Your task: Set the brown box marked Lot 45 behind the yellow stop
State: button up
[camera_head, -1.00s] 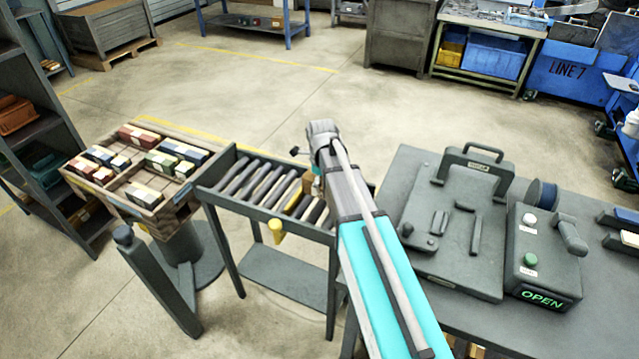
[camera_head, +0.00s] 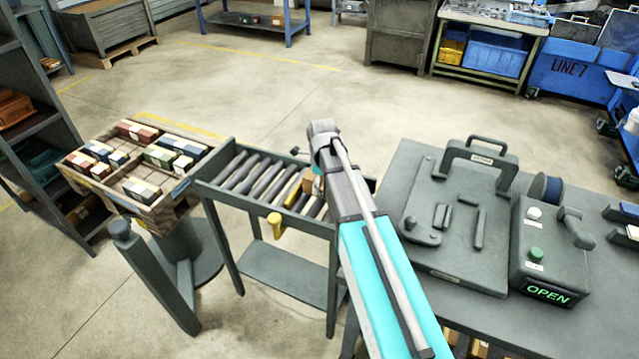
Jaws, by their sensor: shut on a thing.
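A small brown box (camera_head: 308,185) shows just left of my arm's wrist, over the right part of the roller stand (camera_head: 230,197). I cannot read its marking. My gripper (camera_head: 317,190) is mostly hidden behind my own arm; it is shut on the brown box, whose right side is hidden. The yellow stop (camera_head: 275,222) is at the front edge of the roller stand, with a yellow piece reaching back between the rollers, left of the box. I cannot tell whether the box touches the rollers.
A wooden tray (camera_head: 150,214) with several coloured boxes stands left of the rollers. On the right, a grey bench carries a fixture with a handle (camera_head: 480,160) and a control box (camera_head: 545,250) lit OPEN. A dark post (camera_head: 122,230) stands at front left.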

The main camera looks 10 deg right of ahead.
jog(key=shift+f+b, duration=0.25)
jog(key=shift+b, duration=0.05)
dwell(0.5)
jog(key=o, duration=0.9)
jog(key=shift+c, duration=0.2)
jog(key=shift+r, duration=0.1)
jog(key=shift+r+p, duration=3.95)
jog(key=shift+p, duration=0.1)
jog(key=shift+s, duration=0.1)
